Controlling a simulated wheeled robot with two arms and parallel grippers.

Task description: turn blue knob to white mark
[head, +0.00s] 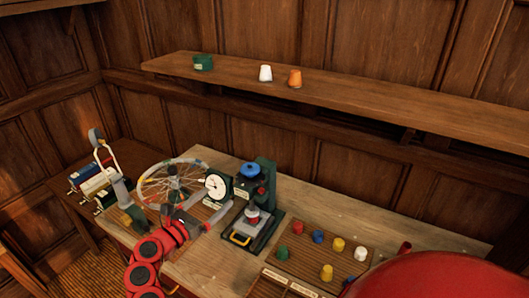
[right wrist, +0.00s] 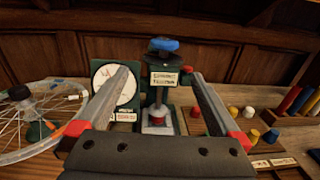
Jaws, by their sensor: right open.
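The blue knob (head: 250,169) sits on top of a dark green press-like stand (head: 266,178) on the workbench. It also shows in the right wrist view (right wrist: 163,44), upper middle, above a pale label plate (right wrist: 164,79). I cannot make out a white mark by the knob. My right gripper (head: 203,208) is open and empty, left of and in front of the stand. In the right wrist view its fingers (right wrist: 157,85) point toward the stand, apart from the knob, which shows beyond and above the fingertips. My left gripper is not in view.
A white-faced dial (head: 217,187) stands just left of the stand. A spoked wheel (head: 170,183) is farther left. A board with several coloured pegs (head: 312,262) lies to the right. A wall shelf (head: 370,103) holds a green item and two cups above the bench.

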